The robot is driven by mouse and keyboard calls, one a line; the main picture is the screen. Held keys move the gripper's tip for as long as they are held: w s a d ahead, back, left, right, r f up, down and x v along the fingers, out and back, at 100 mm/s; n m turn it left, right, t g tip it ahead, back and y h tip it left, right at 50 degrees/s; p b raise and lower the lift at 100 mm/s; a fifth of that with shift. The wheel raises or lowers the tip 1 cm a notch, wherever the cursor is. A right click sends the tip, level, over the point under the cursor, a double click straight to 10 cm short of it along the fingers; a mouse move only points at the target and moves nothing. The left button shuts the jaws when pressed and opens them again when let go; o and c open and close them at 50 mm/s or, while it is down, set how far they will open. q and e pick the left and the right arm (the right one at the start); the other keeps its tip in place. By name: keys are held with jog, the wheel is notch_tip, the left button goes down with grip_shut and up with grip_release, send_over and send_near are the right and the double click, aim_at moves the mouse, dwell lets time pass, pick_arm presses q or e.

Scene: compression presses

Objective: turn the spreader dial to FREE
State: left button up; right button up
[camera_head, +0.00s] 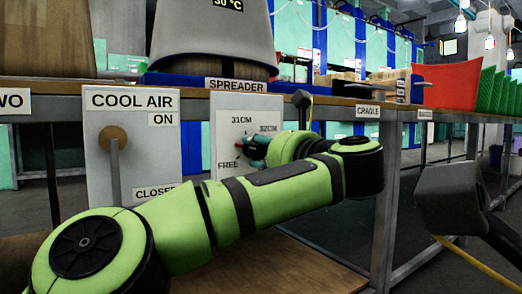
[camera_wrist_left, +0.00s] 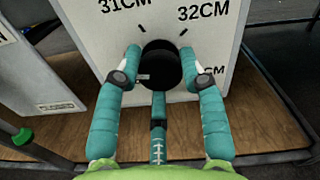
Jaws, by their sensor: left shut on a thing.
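The spreader panel (camera_head: 222,115) is a white board under the SPREADER sign, with marks 31CM, 32CM and FREE. Its dial (camera_wrist_left: 160,66) is a dark round knob in the left wrist view. The FREE mark (camera_head: 228,164) is at the panel's lower left in the head view and cannot be seen in the left wrist view. My left gripper (camera_head: 250,150) is shut on the dial; its teal fingers (camera_wrist_left: 161,64) sit on the knob's left and right sides. A small grey mark shows on the knob's left, but which setting it points to cannot be told.
A COOL AIR panel (camera_head: 97,150) with a lever (camera_head: 114,155) stands left of the spreader panel. A grey hopper (camera_head: 212,38) stands on the bench above. A table leg (camera_head: 382,230) and a dark grey object (camera_head: 450,198) with a yellow cable are at right.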

pick_arm(q)
jog(key=n, duration=0.4)
jog(key=shift+f, duration=0.3)
jog(key=shift+w+d+r+n, duration=0.1)
jog(key=shift+d+n, duration=0.05)
jog(key=shift+n, duration=1.65)
jog(key=o, duration=1.1)
jog(key=shift+w+d, duration=0.1)
jog(key=shift+d, duration=0.05)
jog(key=shift+o, duration=0.2)
jog(key=shift+r+n, duration=0.1)
jog(key=shift+n, duration=0.2)
